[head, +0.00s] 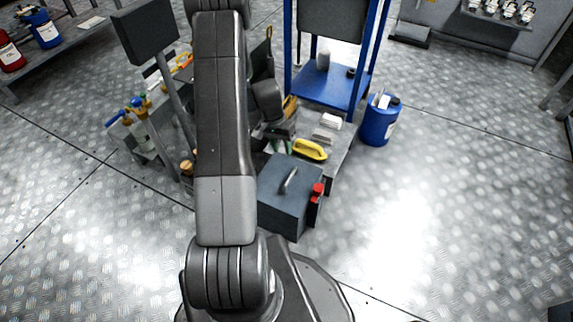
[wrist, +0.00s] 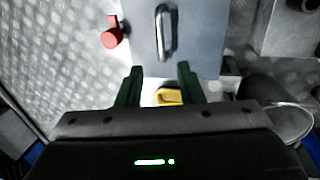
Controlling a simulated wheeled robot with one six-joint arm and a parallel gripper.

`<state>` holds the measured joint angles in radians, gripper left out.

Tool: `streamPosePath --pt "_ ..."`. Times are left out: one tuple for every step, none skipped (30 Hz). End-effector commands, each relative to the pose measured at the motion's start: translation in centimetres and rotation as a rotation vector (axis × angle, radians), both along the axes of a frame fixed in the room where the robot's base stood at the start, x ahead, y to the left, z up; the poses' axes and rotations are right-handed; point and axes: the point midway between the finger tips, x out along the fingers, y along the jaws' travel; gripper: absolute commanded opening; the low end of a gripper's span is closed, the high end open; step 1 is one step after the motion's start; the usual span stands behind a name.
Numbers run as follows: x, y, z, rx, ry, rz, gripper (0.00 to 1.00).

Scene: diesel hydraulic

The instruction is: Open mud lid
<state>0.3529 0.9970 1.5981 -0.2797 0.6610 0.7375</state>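A blue-grey box (head: 285,205) stands in front of the low work surface, with a flat lid and a metal bar handle (head: 288,181) on top. Red parts (head: 317,190) sit on its right side. In the wrist view the lid (wrist: 200,40) fills the upper middle, with its handle (wrist: 163,32) upright in the picture and a red knob (wrist: 112,34) to the left. My gripper (wrist: 158,85) is open, its two dark green fingers apart and below the handle in the picture, not around it. In the head view my arm partly hides the gripper.
A yellow-handled tool (head: 310,149) lies just behind the box; a yellow piece also shows between my fingers in the wrist view (wrist: 168,97). A blue drum (head: 380,120) and blue-framed stand (head: 325,85) are behind right. Bottles with blue caps (head: 140,120) are left. Floor at right is clear.

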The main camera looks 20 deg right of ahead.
Motion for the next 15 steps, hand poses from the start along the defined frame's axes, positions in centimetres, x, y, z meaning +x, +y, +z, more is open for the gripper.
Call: streamPosePath --pt "0.0 -0.1 -0.4 0.0 0.002 -0.004 0.34" --pt "0.0 -0.2 -0.6 -0.001 0.002 -0.005 0.34" --pt "0.0 -0.2 -0.9 -0.001 0.002 -0.006 0.34" --pt "-0.1 -0.3 -1.2 -0.001 0.003 -0.006 0.34" --pt "-0.1 -0.3 -1.6 -0.001 0.003 -0.006 0.34" --pt "-0.2 -0.4 -2.1 -0.001 0.003 -0.006 0.34" --pt "-0.3 -0.4 -2.7 0.0 0.004 -0.007 0.34" --pt "-0.4 -0.5 -3.2 0.0 0.004 -0.007 0.34" --pt "-0.6 -0.6 -4.0 0.0 0.004 -0.008 0.34" --pt "-0.7 -0.6 -4.7 0.0 0.005 -0.007 0.34" --pt "-0.8 -0.7 -5.4 0.0 0.005 -0.007 0.34" --pt "-0.9 -0.8 -6.2 0.0 0.004 -0.007 0.34" --pt "-1.0 -0.9 -6.9 0.001 0.005 -0.007 0.34" --pt "-1.1 -1.0 -7.6 0.001 0.005 -0.007 0.34" --pt "-1.2 -1.1 -8.4 0.0 0.004 -0.007 0.34"
